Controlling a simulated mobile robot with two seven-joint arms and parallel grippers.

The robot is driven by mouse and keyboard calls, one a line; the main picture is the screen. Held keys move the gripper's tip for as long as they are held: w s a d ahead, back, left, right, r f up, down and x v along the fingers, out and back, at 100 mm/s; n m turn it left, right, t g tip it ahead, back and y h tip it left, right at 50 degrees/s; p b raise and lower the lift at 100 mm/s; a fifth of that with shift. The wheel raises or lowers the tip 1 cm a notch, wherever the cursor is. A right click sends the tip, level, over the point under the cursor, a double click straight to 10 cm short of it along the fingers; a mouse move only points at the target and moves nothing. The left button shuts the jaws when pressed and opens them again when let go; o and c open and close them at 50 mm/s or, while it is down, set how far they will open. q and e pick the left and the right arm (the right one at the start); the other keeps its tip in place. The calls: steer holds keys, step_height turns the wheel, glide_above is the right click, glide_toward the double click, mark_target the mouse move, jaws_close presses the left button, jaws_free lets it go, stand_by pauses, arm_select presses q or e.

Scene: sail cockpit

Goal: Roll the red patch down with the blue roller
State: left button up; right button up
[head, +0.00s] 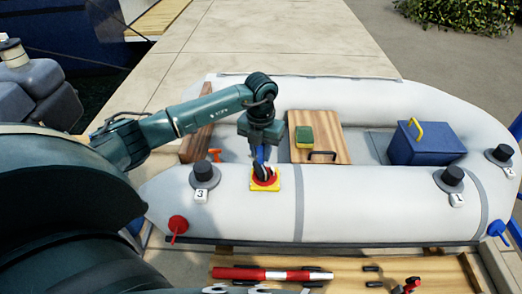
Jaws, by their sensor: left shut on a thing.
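The red patch (257,181) lies within a yellow square (254,187) on the near tube of the grey inflatable boat (345,205). My left gripper (261,150) points down just above it, shut on the blue roller (260,156). Only a little blue of the roller shows below the fingers, with a dark part at its lower end. That lower end is over the red patch and hides part of it. I cannot tell whether it presses on the patch.
Black-capped valves (453,176) stand on the tube at both sides. Inside the boat are a wooden board (333,148) with a green-and-yellow sponge (304,137) and a blue box (425,145). A wooden bench (350,275) in front holds a red-and-white cylinder (270,274).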

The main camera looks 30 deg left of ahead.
arm_select(q)
steer(key=shift+s+d, duration=0.1)
steer(key=shift+s+d+p, duration=0.6)
steer(key=shift+s+d, duration=0.05)
steer(key=shift+d, duration=0.3)
steer(key=shift+w+a, duration=0.15)
steer(key=shift+a, duration=0.05)
steer(key=shift+w+a+b, duration=0.6)
steer(key=shift+a, duration=0.25)
steer(key=shift+s+d, duration=0.1)
stand_by(0.4)
steer(key=shift+s+d+p, duration=0.65)
steer(key=shift+d, duration=0.3)
steer(key=shift+w+a, duration=0.15)
steer(key=shift+a, duration=0.05)
steer(key=shift+w+a+b, duration=0.25)
steer(key=shift+a+b, duration=0.05)
steer(key=shift+a, duration=0.05)
